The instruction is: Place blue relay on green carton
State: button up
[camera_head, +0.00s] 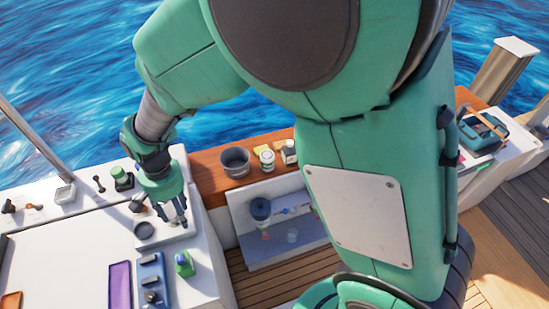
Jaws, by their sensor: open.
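My gripper (176,222) points down, open, low over the white hatch top near its right edge. I cannot tell whether anything lies between its fingers. A small green object (184,265) stands in front of the gripper near the right edge; it may be the green carton, but its shape is unclear. Another green object with a dark part (122,179) stands behind and left of the gripper. A long blue piece (151,272) with dark parts on it lies left of the nearer green object. I cannot single out the blue relay with certainty.
A dark round dish (144,231) sits just left of the gripper. A purple tray (120,287) and an orange piece (11,301) lie nearer. A grey pot (235,162) and jars stand on the wooden ledge. The hatch top's left middle is bare.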

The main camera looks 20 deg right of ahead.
jog(key=s+d+r+t, duration=0.2)
jog(key=s+d+r, duration=0.1)
jog(key=d+r, duration=0.85)
jog(key=s+d+r+t, duration=0.2)
jog(key=d+r, duration=0.8)
jog(key=d, duration=0.3)
jog(key=s+d+r+n+t, duration=0.1)
jog(key=s+d+r+t, duration=0.1)
jog(key=s+d, duration=0.6)
jog(key=shift+s+d+r+h, duration=0.25)
jog(key=shift+s+r+h, duration=0.1)
jog(key=shift+r, duration=0.45)
jog(key=shift+f, duration=0.15)
notch_tip(320, 180, down, 15)
jog(key=b, duration=1.5)
jog(key=shift+r, duration=0.2)
